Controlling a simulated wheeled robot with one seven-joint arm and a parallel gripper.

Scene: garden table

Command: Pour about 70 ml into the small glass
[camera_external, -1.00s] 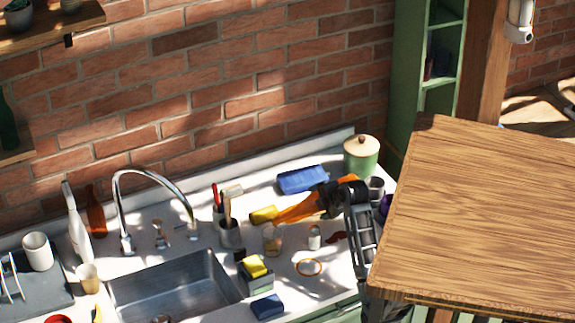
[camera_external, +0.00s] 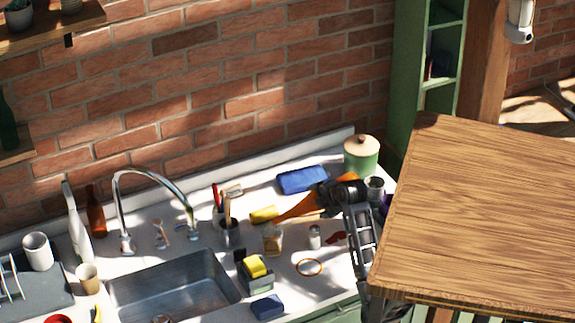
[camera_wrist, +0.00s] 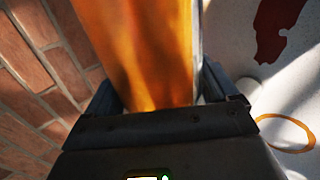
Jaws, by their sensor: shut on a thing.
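My gripper (camera_external: 330,197) is shut on an orange bottle-like container (camera_external: 298,208). In the wrist view the container (camera_wrist: 150,50) fills the space between the jaws (camera_wrist: 160,92), looking glossy and streaked orange. It lies tilted close to horizontal, its narrow end pointing left and slightly down. The small glass (camera_external: 272,242) stands on the counter just below that end, with amber colour in its lower part. The exact level is too small to read, and I cannot make out a stream between container and glass.
A yellow block (camera_external: 263,214) lies behind the glass. A utensil cup (camera_external: 228,233) stands left of it, a small shaker-like jar (camera_external: 314,237) right, and an orange ring (camera_external: 309,267) in front. The sink (camera_external: 175,285) is left; a wooden tabletop (camera_external: 480,210) is right.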

